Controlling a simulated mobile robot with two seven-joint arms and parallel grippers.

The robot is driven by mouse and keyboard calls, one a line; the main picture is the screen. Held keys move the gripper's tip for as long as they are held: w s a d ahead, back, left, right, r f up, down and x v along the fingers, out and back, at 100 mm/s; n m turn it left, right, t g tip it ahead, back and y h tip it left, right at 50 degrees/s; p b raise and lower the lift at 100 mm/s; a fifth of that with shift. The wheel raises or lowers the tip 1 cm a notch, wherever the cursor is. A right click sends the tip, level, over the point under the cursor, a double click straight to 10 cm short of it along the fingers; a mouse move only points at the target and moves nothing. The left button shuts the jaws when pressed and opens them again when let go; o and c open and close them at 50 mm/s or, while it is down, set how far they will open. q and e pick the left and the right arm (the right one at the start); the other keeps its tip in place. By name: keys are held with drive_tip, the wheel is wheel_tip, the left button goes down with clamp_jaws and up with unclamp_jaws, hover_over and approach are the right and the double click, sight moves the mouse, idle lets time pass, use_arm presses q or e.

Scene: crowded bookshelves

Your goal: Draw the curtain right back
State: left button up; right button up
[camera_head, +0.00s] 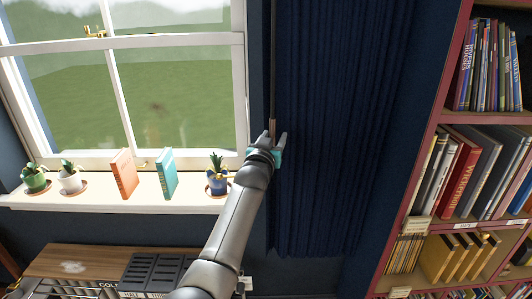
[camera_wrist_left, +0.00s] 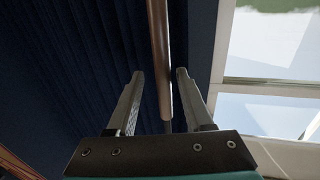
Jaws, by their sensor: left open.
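The dark navy curtain (camera_head: 345,120) hangs in vertical folds to the right of the window, and the visible panes are uncovered. A thin brown draw rod (camera_head: 272,95) hangs along the curtain's left edge. My left gripper (camera_head: 275,136) is at the rod's lower end, beside the window frame. In the left wrist view the gripper (camera_wrist_left: 158,76) is open, with the brown rod (camera_wrist_left: 159,45) between its two fingers and a gap visible at the sides. The curtain (camera_wrist_left: 85,60) fills the left of that view. My right gripper is not in view.
The window (camera_head: 145,95) has a white sill (camera_head: 110,200) with small potted plants and two upright books. A red bookshelf (camera_head: 440,70) full of books stands right of the curtain. A wooden surface (camera_head: 75,260) with a black organiser (camera_head: 152,272) lies below the sill.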

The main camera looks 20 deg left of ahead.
use_arm(q)
drive_tip(key=s, duration=1.4)
drive_tip(key=shift+s+d, duration=0.15)
drive_tip(key=shift+s, duration=0.2)
drive_tip(key=s+d+f+m+g+b, duration=0.1)
drive_tip(key=s+f+g+b, duration=0.3)
drive_tip(key=f, duration=1.3)
drive_tip(key=s+f+g+h+b, duration=0.1)
drive_tip(key=s+f+g+b, duration=0.35)
drive_tip(key=f, duration=1.25)
drive_tip(key=s+d+f+m+g+b, duration=0.1)
drive_tip(key=s+f, duration=0.5)
drive_tip(key=f, duration=1)
drive_tip(key=s+a+f+g+b, duration=0.1)
drive_tip(key=s+f+g+b, duration=0.1)
drive_tip(key=s+f, duration=0.6)
drive_tip(key=s+a+f+g+b, duration=0.2)
drive_tip(key=s+f, duration=0.7)
drive_tip(key=s, duration=0.8)
drive_tip(key=s+a+f+g+b, duration=0.1)
drive_tip(key=s+f+g+b, duration=0.2)
drive_tip(key=s+f, duration=0.5)
drive_tip(key=s, duration=0.4)
drive_tip(key=shift+s+a+f+m+y+b, duration=0.2)
drive_tip(key=shift+a+f+m+y+b, duration=0.1)
drive_tip(key=shift+a+f+b, duration=0.1)
drive_tip(key=shift+d+g, duration=0.1)
drive_tip(key=shift+g, duration=0.15)
